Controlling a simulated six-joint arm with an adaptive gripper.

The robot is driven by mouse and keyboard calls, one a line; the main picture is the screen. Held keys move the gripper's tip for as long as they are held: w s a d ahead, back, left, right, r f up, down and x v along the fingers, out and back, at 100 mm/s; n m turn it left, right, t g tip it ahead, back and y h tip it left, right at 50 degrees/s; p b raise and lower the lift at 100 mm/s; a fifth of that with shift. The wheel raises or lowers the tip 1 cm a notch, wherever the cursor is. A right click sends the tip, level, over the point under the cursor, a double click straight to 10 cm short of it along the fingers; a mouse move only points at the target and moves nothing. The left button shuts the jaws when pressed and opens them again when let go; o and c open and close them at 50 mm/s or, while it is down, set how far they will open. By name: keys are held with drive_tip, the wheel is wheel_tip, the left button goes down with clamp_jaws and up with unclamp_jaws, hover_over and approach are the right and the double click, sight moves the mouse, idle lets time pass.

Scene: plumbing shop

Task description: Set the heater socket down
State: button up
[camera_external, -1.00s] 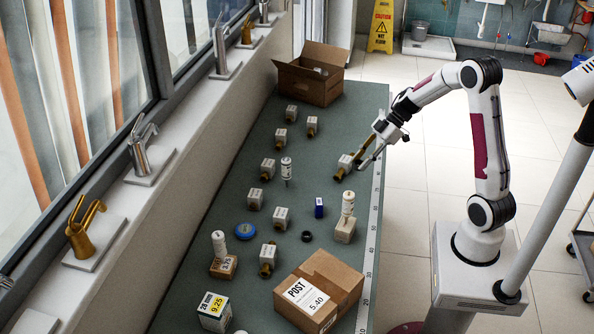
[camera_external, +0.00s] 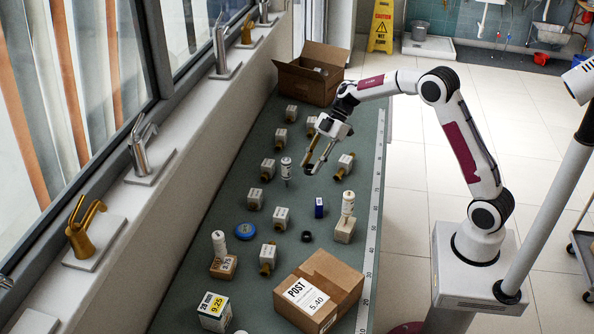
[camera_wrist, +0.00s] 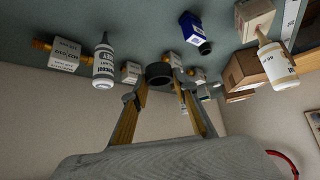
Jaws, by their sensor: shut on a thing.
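The heater socket appears to be the dark round ring (camera_wrist: 158,74) at my fingertips in the wrist view. In the external view it is a small dark patch (camera_external: 310,169), hard to make out. My gripper (camera_external: 317,162) is shut on it and holds it over the middle of the bench, pointing down and forward. In the wrist view my gripper (camera_wrist: 161,89) has its yellow fingers reaching up to the ring.
White boxed fittings (camera_external: 281,217) stand scattered around the green bench (camera_external: 225,265). A white bottle (camera_external: 286,168) stands left of my gripper, and another fitting (camera_external: 345,162) lies to its right. A POST carton (camera_external: 335,279) is at the front, an open carton (camera_external: 305,84) at the back.

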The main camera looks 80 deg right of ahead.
drive_tip(key=w+a+n+g, duration=0.15)
drive_tip(key=w+a, duration=0.25)
drive_tip(key=a, duration=0.4)
drive_tip(key=w+a+n+g+y, duration=0.15)
drive_tip(key=w+a, duration=0.25)
drive_tip(key=a, duration=0.4)
drive_tip(key=w+a+n+g, duration=0.1)
drive_tip(key=w+a+n, duration=0.25)
drive_tip(key=a, duration=0.45)
drive_tip(key=s+a+f+n+g, duration=0.1)
drive_tip(key=a+n, duration=0.1)
drive_tip(key=a, duration=1)
drive_tip(key=s+a+f+n+g, duration=0.1)
drive_tip(key=s+a+g, duration=0.1)
drive_tip(key=a, duration=1.1)
drive_tip(key=shift+s+a+n, duration=0.2)
drive_tip(key=shift+a+n, duration=0.05)
drive_tip(key=shift+n, duration=0.1)
drive_tip(key=shift+h, duration=0.25)
drive_tip(key=shift+f, duration=3.1)
drive_tip(key=shift+f, duration=1.9)
